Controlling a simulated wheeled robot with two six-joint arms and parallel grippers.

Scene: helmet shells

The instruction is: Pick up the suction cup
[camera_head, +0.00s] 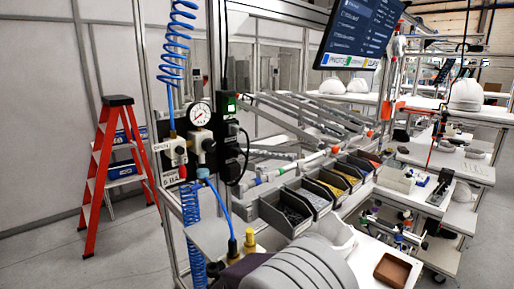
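A blue air hose (219,203) runs down from the pressure regulator to a small dark fitting (233,247) at the bottom centre. A yellow cylindrical piece (250,241) stands right beside this fitting. One of these may be the suction cup, but they are too small and partly hidden to tell. Neither of my grippers is in view.
Grey rounded, stacked shapes (302,268) fill the bottom centre, in front of the fitting. Parts bins (285,213) line the bench, and a brown tray (392,270) lies at lower right. A regulator with gauge (200,114) hangs on the frame. A red ladder (118,155) stands left.

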